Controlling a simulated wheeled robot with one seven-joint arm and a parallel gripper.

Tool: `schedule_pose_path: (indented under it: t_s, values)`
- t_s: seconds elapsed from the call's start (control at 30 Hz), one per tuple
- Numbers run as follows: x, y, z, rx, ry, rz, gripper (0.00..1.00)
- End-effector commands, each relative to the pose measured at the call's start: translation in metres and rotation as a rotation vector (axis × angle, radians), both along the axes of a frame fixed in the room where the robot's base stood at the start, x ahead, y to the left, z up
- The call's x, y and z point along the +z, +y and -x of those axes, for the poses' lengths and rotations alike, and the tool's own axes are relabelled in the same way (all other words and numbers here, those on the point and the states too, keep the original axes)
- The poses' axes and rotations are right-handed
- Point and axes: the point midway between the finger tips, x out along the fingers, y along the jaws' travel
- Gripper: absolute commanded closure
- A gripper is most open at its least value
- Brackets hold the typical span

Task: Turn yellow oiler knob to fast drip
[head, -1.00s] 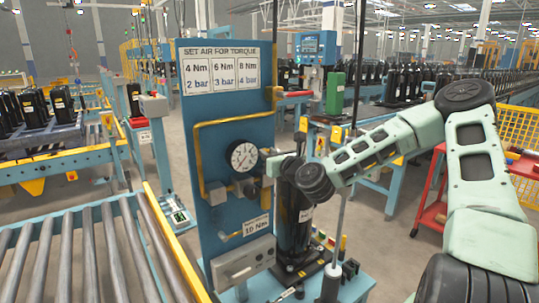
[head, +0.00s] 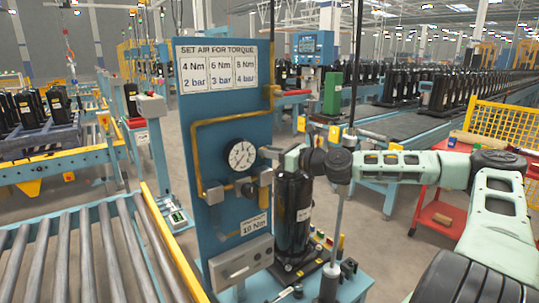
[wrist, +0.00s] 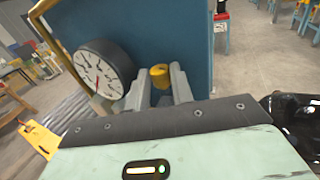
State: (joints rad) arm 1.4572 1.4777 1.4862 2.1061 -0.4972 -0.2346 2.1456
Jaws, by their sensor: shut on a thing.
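The yellow oiler knob (wrist: 160,75) shows in the wrist view between the two grey fingers of my gripper (wrist: 161,86). My gripper is shut on it, with a finger at each side. In the head view my gripper (head: 274,154) reaches left to the fittings on the blue panel (head: 215,115), just right of the round gauge (head: 242,155). The knob is hidden behind the fingers there. The gauge also shows in the wrist view (wrist: 103,68), left of the fingers. The knob's drip setting cannot be read.
A black compressor (head: 294,212) stands upright below my gripper. A yellow pipe (head: 194,150) runs along the panel. A grey pole (head: 340,215) stands close to my arm. A roller conveyor (head: 75,255) lies at the left, and a red cart (head: 440,210) stands at the right.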

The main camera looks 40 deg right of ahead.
Motion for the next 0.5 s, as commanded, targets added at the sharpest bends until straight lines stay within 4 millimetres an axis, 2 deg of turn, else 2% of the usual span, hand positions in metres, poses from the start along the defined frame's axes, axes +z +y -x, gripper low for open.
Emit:
schedule_pose_path:
  t_s: [0.5]
  values:
    - [-0.0004,-0.0010,-0.0006,0.044,0.002,0.000,1.00]
